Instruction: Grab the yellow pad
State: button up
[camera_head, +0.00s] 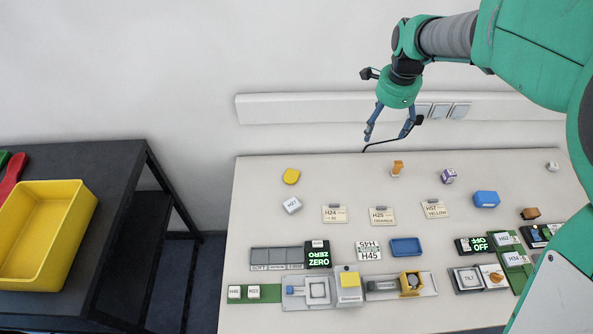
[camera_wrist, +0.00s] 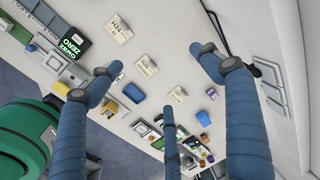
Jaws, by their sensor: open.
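A small yellow pad (camera_head: 291,176) with rounded corners lies flat at the back left of the light table (camera_head: 262,225). My gripper (camera_head: 388,134) hangs over the back edge of the table, to the right of the pad and well apart from it. Its blue fingers are spread and nothing is between them. In the wrist view my gripper (camera_wrist: 158,78) shows open and empty above the table. I cannot make out the pad in the wrist view.
A white block (camera_head: 292,204) sits just in front of the pad. Labelled cards (camera_head: 335,214), a blue block (camera_head: 486,199) and an orange piece (camera_head: 397,168) lie to the right. Devices line the front. A dark side table with a yellow bin (camera_head: 75,221) stands left.

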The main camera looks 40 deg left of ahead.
jog(key=s+a+f+m+p, duration=0.1)
jog(key=s+a+f, duration=0.1)
jog(key=a+f, duration=0.5)
jog(key=s+a+f+m, duration=0.1)
jog(key=a+f, duration=0.3)
jog(key=a, duration=0.5)
jog(key=m+g+h+p, duration=0.1)
jog(key=m+p, duration=0.1)
send_over(292, 175)
notch_tip(292, 175, down, 12)
jog(key=shift+s+d+r, duration=0.1)
jog(key=shift+s+d, duration=0.05)
jog(key=shift+d, duration=0.1)
jog(key=shift+b, duration=0.3)
notch_tip(292, 175, down, 8)
jog(key=shift+f, duration=0.35)
jog(key=shift+f, duration=0.15)
jog(key=shift+a+f+b, duration=0.15)
jog(key=shift+f+b, duration=0.25)
jog(key=shift+f, duration=2)
